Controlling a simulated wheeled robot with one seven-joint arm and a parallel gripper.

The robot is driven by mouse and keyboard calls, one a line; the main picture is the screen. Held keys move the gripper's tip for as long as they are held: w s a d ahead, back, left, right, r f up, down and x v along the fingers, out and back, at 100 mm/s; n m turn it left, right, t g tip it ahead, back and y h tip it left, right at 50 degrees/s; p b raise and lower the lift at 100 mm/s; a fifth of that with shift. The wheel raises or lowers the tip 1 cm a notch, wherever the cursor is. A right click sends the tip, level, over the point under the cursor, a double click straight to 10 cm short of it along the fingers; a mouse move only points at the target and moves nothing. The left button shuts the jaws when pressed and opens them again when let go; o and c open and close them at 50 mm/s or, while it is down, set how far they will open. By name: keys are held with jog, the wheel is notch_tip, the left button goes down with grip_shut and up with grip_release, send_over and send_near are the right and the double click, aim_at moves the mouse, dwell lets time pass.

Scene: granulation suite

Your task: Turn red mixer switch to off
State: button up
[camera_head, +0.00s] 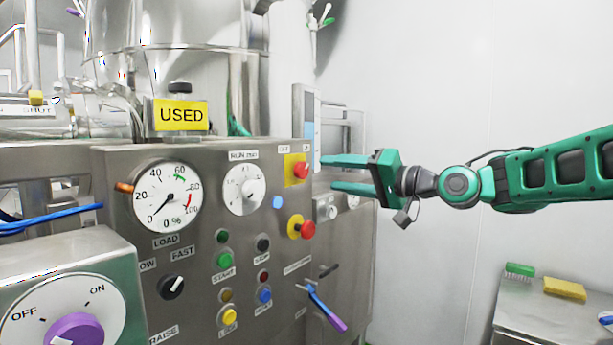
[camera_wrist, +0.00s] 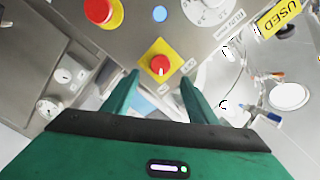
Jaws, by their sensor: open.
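The red mixer switch (camera_head: 301,170) is a round red knob on a square yellow plate, at the upper right of the steel control panel. It also shows in the wrist view (camera_wrist: 160,64), with a pale mark on the knob pointing down in that picture. A label reading OFF is above the plate; the other lettering is too small to read. My gripper (camera_head: 327,173) is open and empty, to the right of the knob and facing it. In the wrist view the fingers (camera_wrist: 158,77) point toward the knob from either side, with no contact visible.
A red emergency button (camera_head: 308,230) on a yellow ring sits below the switch. A run dial (camera_head: 243,188) and load gauge (camera_head: 167,196) are left of it. A purple ON/OFF knob (camera_head: 75,329) is on a nearer box. Free space lies right of the panel.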

aim_at(305, 171)
jog(key=x, duration=0.8)
jog(key=shift+w+a, duration=0.25)
jog(key=shift+a, duration=0.05)
jog(key=shift+f, duration=0.1)
jog(key=c, duration=1.1)
